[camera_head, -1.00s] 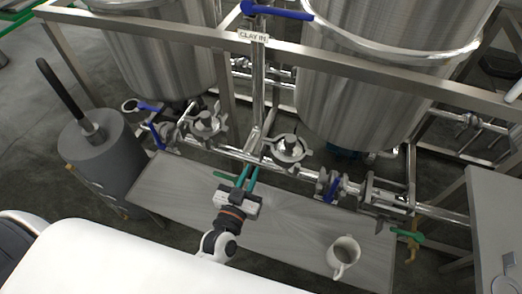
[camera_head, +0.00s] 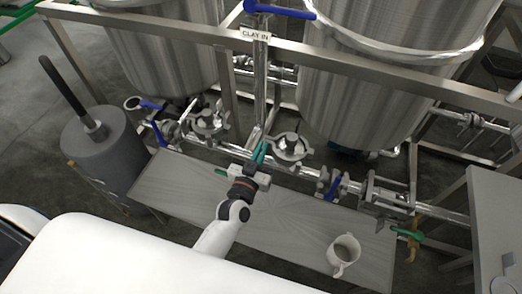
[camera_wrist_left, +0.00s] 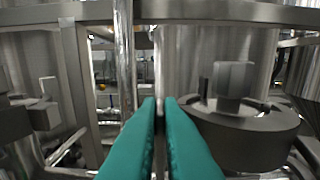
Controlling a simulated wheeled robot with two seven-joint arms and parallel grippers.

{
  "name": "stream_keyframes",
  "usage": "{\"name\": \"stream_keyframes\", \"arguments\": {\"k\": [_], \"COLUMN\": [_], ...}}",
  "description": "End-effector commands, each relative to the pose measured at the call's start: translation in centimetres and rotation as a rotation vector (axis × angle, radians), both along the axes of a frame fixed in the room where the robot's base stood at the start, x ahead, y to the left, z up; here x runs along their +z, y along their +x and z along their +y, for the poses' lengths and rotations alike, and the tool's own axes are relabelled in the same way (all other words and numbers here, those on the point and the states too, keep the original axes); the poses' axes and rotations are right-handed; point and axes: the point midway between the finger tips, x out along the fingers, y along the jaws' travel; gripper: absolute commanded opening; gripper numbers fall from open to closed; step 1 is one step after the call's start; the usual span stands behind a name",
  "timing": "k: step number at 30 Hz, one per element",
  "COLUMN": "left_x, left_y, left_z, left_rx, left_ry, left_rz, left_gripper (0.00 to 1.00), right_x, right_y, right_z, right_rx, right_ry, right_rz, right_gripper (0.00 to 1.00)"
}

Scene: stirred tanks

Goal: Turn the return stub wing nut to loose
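My left gripper (camera_head: 262,151) reaches over the bench toward the pipework, with two teal fingers. In the left wrist view the fingers (camera_wrist_left: 160,108) run forward nearly parallel with a narrow gap; I see no thing clearly held. Just right of the fingertips is a round grey clamp fitting (camera_head: 290,148) on the pipe line. In the left wrist view it shows as a dark ring (camera_wrist_left: 248,135) with a block (camera_wrist_left: 233,80) standing up on it, right of the fingers. I cannot tell which small part is the return stub wing nut. My right gripper is not in view.
A second clamp fitting (camera_head: 209,122) sits further left. Blue valve handles (camera_head: 333,187) and a green handle (camera_head: 409,233) are along the pipes. A grey cylinder (camera_head: 103,155) stands left. Steel tanks and frame bars rise behind.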

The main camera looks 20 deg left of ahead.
Motion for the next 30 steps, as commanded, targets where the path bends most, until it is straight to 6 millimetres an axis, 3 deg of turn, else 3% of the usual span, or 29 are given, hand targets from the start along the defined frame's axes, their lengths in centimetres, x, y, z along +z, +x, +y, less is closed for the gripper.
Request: {"name": "stream_keyframes", "arguments": {"k": [14,30], "left_x": [0.0,-0.5], "left_y": [0.0,0.0], "left_z": [0.3,1.4], "left_rx": [-0.001,0.0], "left_ry": [-0.119,-0.603], "left_rz": [0.005,0.022], "left_gripper": [0.0,0.0], "right_x": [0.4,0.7], "right_y": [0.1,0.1], "right_z": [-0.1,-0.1], "right_rx": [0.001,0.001], "right_ry": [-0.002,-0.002], "right_rz": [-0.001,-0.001], "right_gripper": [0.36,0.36]}}
